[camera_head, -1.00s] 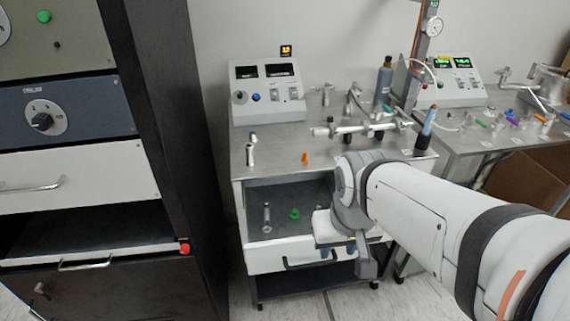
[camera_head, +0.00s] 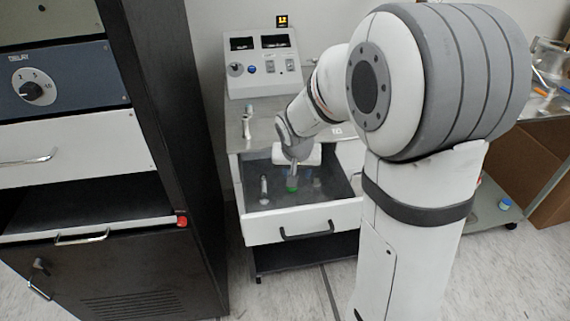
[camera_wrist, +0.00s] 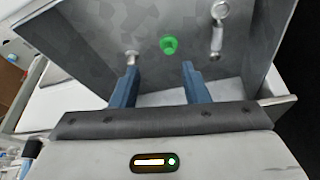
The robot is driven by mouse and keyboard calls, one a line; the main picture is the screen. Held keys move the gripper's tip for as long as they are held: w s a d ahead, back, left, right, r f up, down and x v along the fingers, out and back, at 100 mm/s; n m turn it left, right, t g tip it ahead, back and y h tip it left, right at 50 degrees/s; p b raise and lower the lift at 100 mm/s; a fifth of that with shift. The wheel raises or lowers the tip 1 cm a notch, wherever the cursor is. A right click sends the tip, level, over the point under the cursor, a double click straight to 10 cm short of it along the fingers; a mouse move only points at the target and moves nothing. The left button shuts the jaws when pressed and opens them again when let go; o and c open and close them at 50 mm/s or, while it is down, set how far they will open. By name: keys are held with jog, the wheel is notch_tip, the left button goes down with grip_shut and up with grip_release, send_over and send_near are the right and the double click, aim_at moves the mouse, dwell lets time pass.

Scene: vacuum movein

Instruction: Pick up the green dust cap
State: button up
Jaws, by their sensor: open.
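The green dust cap (camera_wrist: 169,45) lies on the dark floor of the open drawer (camera_head: 322,187). In the head view my arm hides part of the drawer's right side and the cart top.
A metal fitting (camera_wrist: 217,30) lies right of the cap in the wrist view, and another small metal part (camera_wrist: 131,57) sits near the left finger. The drawer walls surround the cap. A dark cabinet (camera_head: 165,130) stands close on the left.

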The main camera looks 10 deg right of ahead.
jog(key=x, duration=0.3)
jog(key=w+x, duration=0.1)
jog(key=x, duration=0.3)
jog(key=w+a+x, duration=0.1)
jog(key=x, duration=0.3)
jog(key=shift+r, duration=0.35)
jog(key=shift+c, duration=0.2)
grip_shut()
